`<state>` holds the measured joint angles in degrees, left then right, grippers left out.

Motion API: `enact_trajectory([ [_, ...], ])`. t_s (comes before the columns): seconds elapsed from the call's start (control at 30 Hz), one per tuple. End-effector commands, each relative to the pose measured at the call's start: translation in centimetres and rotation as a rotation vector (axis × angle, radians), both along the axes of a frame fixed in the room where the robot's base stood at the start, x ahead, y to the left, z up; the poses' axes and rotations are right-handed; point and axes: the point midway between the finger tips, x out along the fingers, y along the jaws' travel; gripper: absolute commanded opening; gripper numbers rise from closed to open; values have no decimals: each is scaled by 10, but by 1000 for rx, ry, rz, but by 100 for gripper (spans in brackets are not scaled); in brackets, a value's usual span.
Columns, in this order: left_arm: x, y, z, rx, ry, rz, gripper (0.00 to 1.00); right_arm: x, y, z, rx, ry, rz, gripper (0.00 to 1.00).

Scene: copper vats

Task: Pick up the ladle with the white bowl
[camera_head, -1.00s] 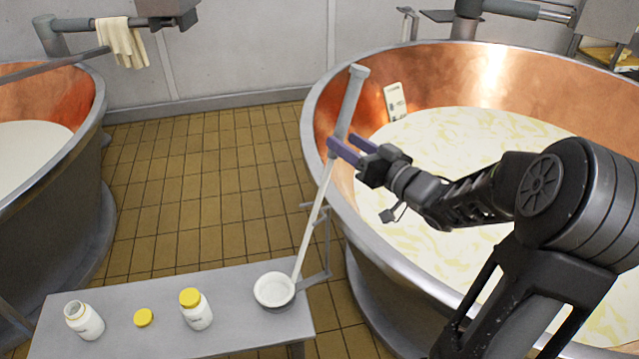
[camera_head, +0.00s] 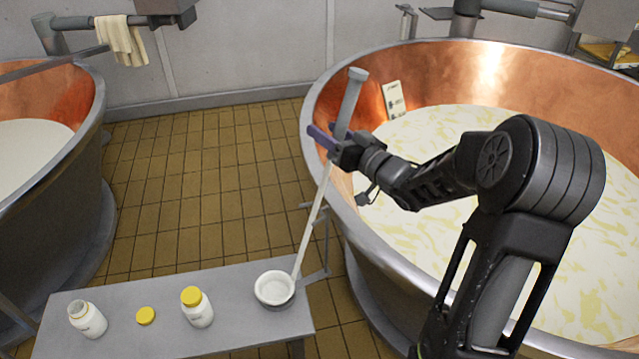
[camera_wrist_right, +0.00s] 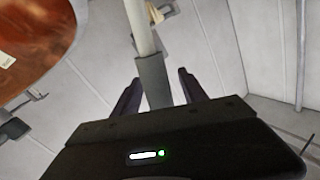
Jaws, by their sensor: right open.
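The ladle has a white bowl (camera_head: 274,289) at the right end of the grey bench and a long handle (camera_head: 313,214) that rises from it, tilted to the upper right, with a grey grip at the top. My right gripper (camera_head: 318,137) is open at the lower part of the grey grip, its purple fingers on either side of the handle. In the right wrist view the grey and white handle (camera_wrist_right: 152,78) stands between the two open fingers (camera_wrist_right: 158,88). Whether a finger touches it cannot be told. My left gripper is not in view.
The grey bench (camera_head: 243,322) carries an open white jar (camera_head: 87,319), a yellow lid (camera_head: 145,316) and a yellow-capped jar (camera_head: 197,308). A large copper vat (camera_head: 357,240) stands right of the handle, another (camera_head: 85,185) at left. Tiled floor (camera_head: 220,190) lies clear between them.

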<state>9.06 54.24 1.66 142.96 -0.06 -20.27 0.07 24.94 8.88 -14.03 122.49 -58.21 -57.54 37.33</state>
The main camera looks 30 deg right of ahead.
Motion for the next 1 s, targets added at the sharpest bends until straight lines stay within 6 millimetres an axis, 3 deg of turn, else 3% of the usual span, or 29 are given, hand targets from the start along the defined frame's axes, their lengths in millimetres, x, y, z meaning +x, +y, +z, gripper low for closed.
enact_trajectory([
  [0.47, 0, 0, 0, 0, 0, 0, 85, -1, 0, 0, 0, 0, 0, 50],
  [1.0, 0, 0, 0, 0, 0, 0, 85, -1, 0, 0, 0, 0, 0, 7],
])
